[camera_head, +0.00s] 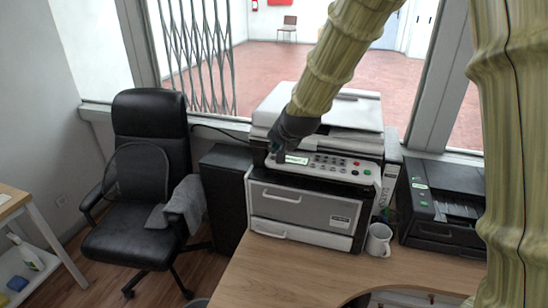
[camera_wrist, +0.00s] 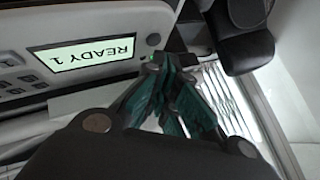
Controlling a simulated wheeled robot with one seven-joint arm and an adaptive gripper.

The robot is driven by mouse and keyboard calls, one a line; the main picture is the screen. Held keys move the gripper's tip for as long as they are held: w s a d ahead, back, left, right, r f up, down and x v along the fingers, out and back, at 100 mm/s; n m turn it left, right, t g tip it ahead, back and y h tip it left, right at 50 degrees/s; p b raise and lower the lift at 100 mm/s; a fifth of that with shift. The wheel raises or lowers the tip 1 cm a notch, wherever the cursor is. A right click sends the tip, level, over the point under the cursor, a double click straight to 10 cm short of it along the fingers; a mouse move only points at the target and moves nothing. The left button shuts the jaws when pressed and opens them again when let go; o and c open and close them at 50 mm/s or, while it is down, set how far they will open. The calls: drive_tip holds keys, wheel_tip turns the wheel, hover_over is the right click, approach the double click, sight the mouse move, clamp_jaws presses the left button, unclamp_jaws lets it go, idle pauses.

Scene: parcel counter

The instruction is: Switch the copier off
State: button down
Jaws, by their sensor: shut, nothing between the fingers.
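The copier (camera_head: 300,204) stands on the wooden counter, white and grey with a sloped control panel. Its lit display (camera_head: 297,159) reads "READY 1", upside down in the wrist view (camera_wrist: 82,53). A red button and a green button sit at the panel's right end. My gripper (camera_head: 279,158) is shut and empty at the panel's left end, left of the display. Its teal fingers (camera_wrist: 172,72) come together close to the panel edge; I cannot tell whether they touch. A small green spot shows just past the fingertips.
A black printer (camera_head: 440,205) stands right of the copier, with a white mug (camera_head: 379,240) in front between them. A black office chair (camera_head: 140,180) with a grey cloth is at left. A window is behind the copier. The counter in front is clear.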

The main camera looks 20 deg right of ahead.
drive_tip(key=shift+f, duration=0.15)
drive_tip(key=shift+f, duration=0.3)
idle(0.3)
drive_tip(key=shift+f, duration=0.2)
idle(0.6)
drive_tip(key=shift+r, duration=0.7)
drive_tip(key=shift+p, duration=0.3)
wheel_tip(320, 180, up, 6)
drive_tip(key=p, duration=0.4)
drive_tip(key=shift+f, duration=0.1)
